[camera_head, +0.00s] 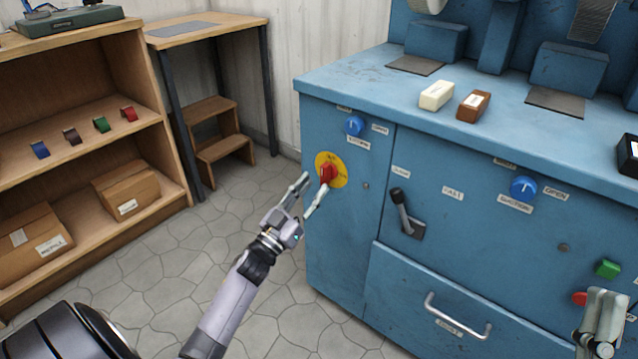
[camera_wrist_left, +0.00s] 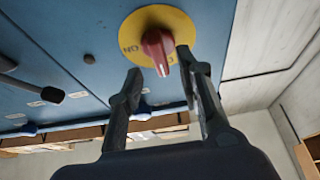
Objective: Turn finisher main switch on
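The finisher main switch is a red rotary knob (camera_head: 327,174) on a yellow round plate (camera_head: 340,181), on the front of the blue finisher cabinet (camera_head: 345,240). In the left wrist view the red knob (camera_wrist_left: 157,48) shows ahead of the fingers, with letters on its yellow plate (camera_wrist_left: 135,24). My left gripper (camera_head: 310,190) is open, its two fingers spread close to the knob. In the left wrist view the left gripper (camera_wrist_left: 160,80) has one finger on each side below the knob; whether either touches it I cannot tell. My right gripper (camera_head: 600,318) shows only partly at the lower right edge.
Blue suction knobs (camera_head: 354,126) (camera_head: 523,188), a black lever (camera_head: 402,212) and a drawer handle (camera_head: 457,318) stick out of the cabinet front. A green button (camera_head: 607,268) and a red button (camera_head: 580,299) are near my right gripper. A wooden shelf (camera_head: 150,130) stands left; floor between is clear.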

